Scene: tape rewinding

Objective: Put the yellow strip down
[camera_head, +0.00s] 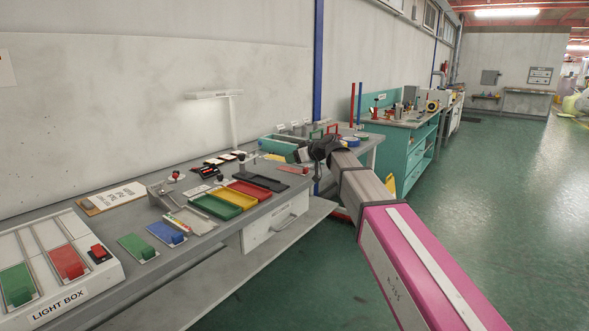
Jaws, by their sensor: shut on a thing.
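My gripper (317,184) is dark and small in the head view, at the end of my arm, over the right part of the grey workbench (250,232). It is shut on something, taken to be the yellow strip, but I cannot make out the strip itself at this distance. The fingertips hang near the bench's front edge, right of the trays. Whether they touch the surface cannot be told. A green tray (215,206), a yellow tray (234,197), a red tray (249,190) and a black tray (260,182) lie side by side.
A light box (58,293) with colored panels stands at the front left. A clipboard (112,198), a lamp (234,125) and small tools crowd the bench. A teal cabinet (405,160) stands beyond my arm. The green floor (490,220) at right is open.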

